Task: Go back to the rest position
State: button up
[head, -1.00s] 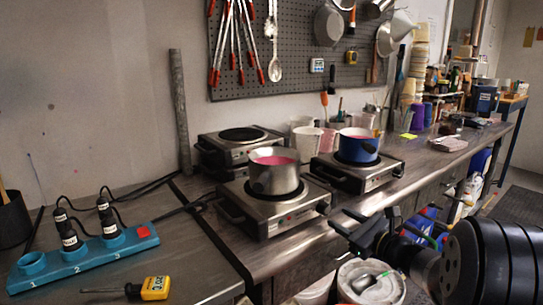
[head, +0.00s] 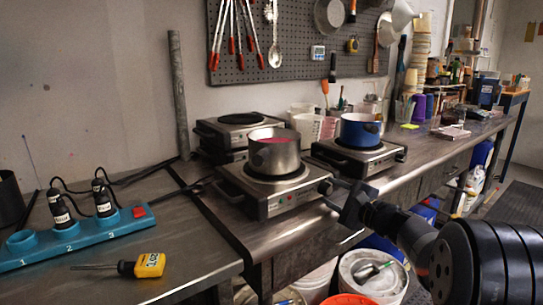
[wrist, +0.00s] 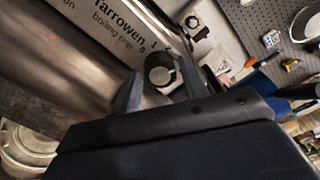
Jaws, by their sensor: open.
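My gripper (head: 332,196) is open and empty at the front right corner of the front boiling ring (head: 250,205), close to its edge in the head view. I cannot tell whether it touches. In the wrist view the gripper's fingers (wrist: 160,88) stand apart, with a round dark knob or ring showing between them. The labelled front panel of a boiling ring (wrist: 95,25) fills the upper left there. A steel pot (head: 274,155) with pink liquid stands on the front ring.
A blue pot (head: 360,132) stands on the right-hand ring. A blue socket strip (head: 75,240) and a yellow-handled screwdriver (head: 148,265) lie on the left bench. White buckets (head: 372,285) and an orange bucket (head: 348,299) are below the bench edge. A pegboard hangs behind.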

jog(key=n+b, duration=0.1)
jog(key=n, duration=0.9)
jog(key=shift+n+p, duration=0.5)
jog(key=shift+n, duration=0.5)
